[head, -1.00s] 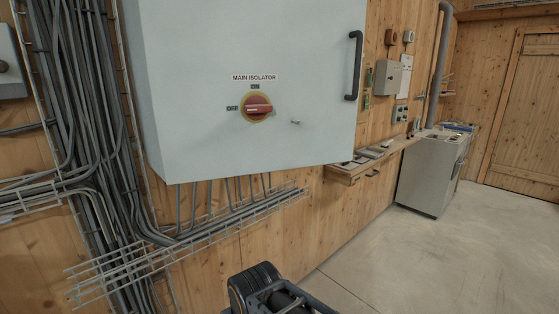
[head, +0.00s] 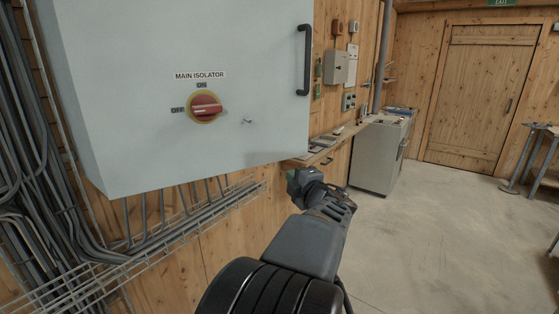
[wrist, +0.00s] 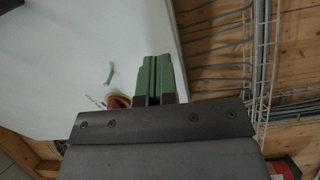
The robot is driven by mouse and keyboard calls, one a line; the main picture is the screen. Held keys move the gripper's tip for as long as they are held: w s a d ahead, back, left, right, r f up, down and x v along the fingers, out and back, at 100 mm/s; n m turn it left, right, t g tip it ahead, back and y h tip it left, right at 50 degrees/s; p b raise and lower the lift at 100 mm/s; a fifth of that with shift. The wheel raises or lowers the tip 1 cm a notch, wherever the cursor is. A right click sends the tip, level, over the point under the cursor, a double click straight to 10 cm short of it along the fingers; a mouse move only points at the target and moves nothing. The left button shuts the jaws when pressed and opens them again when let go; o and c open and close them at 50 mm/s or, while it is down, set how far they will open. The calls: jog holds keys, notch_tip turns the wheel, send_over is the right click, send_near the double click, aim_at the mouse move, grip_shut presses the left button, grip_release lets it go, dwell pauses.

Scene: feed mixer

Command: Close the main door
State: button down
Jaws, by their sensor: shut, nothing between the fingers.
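The grey-white cabinet front marked MAIN ISOLATOR (head: 150,60) fills the upper left of the head view. It carries a red and yellow rotary switch (head: 206,108), its grip roughly level, a small key-like latch (head: 247,121) and a black bar handle (head: 304,60) at its right edge. I cannot tell whether this front is fully shut. My gripper (head: 293,175) is below its lower right corner, apart from the handle. In the wrist view its green fingers (wrist: 152,75) are together and empty, with the pale panel (wrist: 60,45) and part of the switch (wrist: 118,101) beyond.
Wire cable trays (head: 150,235) run below the cabinet. A wooden ledge (head: 300,157) and a grey floor cabinet (head: 376,155) stand to the right. A wooden door (head: 483,95) in the back wall looks shut. A table (head: 545,150) is at far right. The concrete floor between is clear.

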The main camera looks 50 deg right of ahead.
jog(key=s+n, duration=0.2)
jog(key=s, duration=0.1)
jog(key=y+p, duration=0.1)
jog(key=p, duration=0.3)
send_near(275, 159)
jog(key=shift+t, duration=0.3)
jog(key=x, duration=0.7)
jog(key=shift+w+d+f, duration=0.2)
jog(key=shift+d+f, duration=0.05)
jog(key=shift+f, duration=0.05)
